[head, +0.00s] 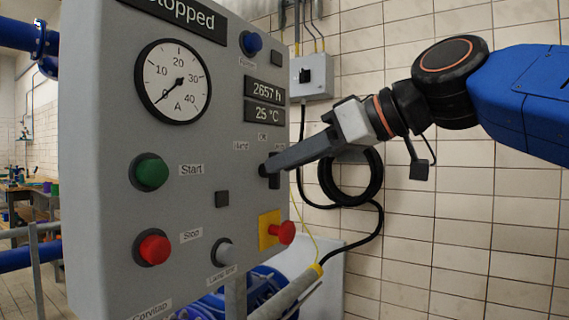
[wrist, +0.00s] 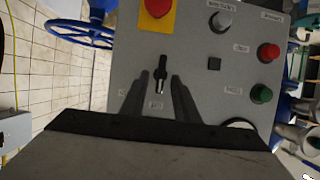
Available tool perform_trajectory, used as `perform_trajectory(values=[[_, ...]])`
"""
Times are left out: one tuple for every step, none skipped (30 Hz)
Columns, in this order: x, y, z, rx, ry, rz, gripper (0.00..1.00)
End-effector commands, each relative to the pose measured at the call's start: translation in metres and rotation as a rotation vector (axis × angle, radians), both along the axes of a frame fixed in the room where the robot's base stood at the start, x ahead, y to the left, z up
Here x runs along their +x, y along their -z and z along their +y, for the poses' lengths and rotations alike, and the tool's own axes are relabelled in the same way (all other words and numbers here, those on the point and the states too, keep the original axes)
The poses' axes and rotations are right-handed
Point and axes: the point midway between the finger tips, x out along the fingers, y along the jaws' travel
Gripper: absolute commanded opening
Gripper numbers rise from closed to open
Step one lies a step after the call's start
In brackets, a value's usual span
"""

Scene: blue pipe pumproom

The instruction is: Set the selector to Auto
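The selector (wrist: 160,74) is a black knob on the front of a grey control panel (head: 110,100). In the wrist view, which sees the panel upside down, its white mark points down the picture towards the middle label, which reads Off in the head view. The Hand label (head: 241,146) is to the left of Off; the label on the right is partly hidden by my gripper. My gripper (head: 268,168) is at the selector in the head view and hides most of it. In the wrist view its fingers (wrist: 160,85) are apart, one on each side of the knob; contact cannot be told.
A red button on a yellow plate (head: 268,228) sits just below the selector. The green Start button (head: 150,172) and red Stop button (head: 153,248) are to the left. A grey switch box (head: 312,76) and a coiled black cable (head: 374,185) are on the tiled wall behind.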

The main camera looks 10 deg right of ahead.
Motion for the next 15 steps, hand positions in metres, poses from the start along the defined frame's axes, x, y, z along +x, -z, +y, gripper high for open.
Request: perform_trajectory(values=[[0.0014, 0.0015, 0.0033, -0.001, -0.003, 0.0, 0.28], [0.0023, 0.0023, 0.0047, -0.001, -0.004, 0.0, 0.28], [0.0035, 0.0031, 0.0061, -0.001, -0.003, 0.0, 0.28], [0.0045, 0.0035, 0.007, -0.001, -0.002, -0.001, 0.28], [0.0051, 0.0039, 0.0078, -0.001, -0.002, -0.001, 0.28], [0.0058, 0.0044, 0.0089, -0.001, -0.002, -0.001, 0.28], [0.0061, 0.0047, 0.0095, -0.001, -0.002, -0.001, 0.28], [0.0065, 0.0049, 0.0101, -0.001, -0.002, -0.001, 0.28], [0.0067, 0.0052, 0.0106, 0.0, -0.001, 0.0, 0.28], [0.0069, 0.0053, 0.0108, 0.0, -0.001, 0.0, 0.28], [0.007, 0.0054, 0.0109, 0.0, -0.001, 0.0, 0.28], [0.0071, 0.0054, 0.0109, 0.0, -0.001, 0.0, 0.28], [0.0071, 0.0054, 0.0109, 0.0, -0.001, 0.0, 0.28], [0.0072, 0.0054, 0.0109, 0.0, -0.001, 0.0, 0.28], [0.0072, 0.0055, 0.0109, -0.001, 0.0, -0.001, 0.28]])
